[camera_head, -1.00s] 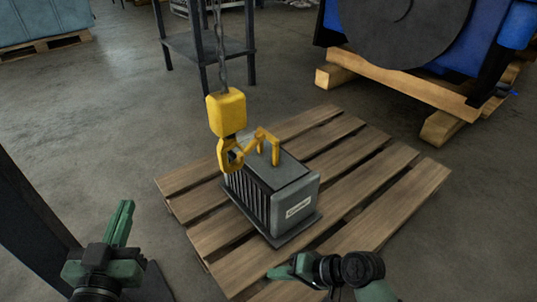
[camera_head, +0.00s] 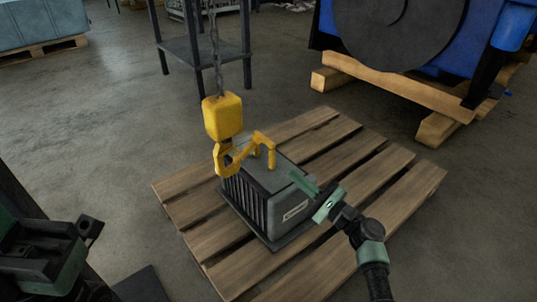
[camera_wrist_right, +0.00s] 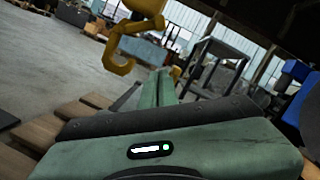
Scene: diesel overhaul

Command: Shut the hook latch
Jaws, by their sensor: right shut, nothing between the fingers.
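A yellow hook block (camera_head: 223,117) hangs on a chain, with a yellow hook (camera_head: 220,160) below it. The hook is at the yellow lifting handle (camera_head: 264,140) on a grey finned unit (camera_head: 292,212). I cannot make out the latch as a separate part or tell its position. In the right wrist view, the hook (camera_wrist_right: 118,66) shows a gap on its right side. My right gripper (camera_head: 296,178) is shut and empty, above the unit's right end, apart from the hook. My left gripper (camera_head: 88,228) is at the lower left, far from the hook; its jaw state is unclear.
The unit sits on a wooden pallet (camera_head: 370,190). A dark metal stand (camera_head: 190,50) is behind the chain. A blue machine on timber blocks (camera_head: 400,85) stands at the back right. Concrete floor is open left of the pallet.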

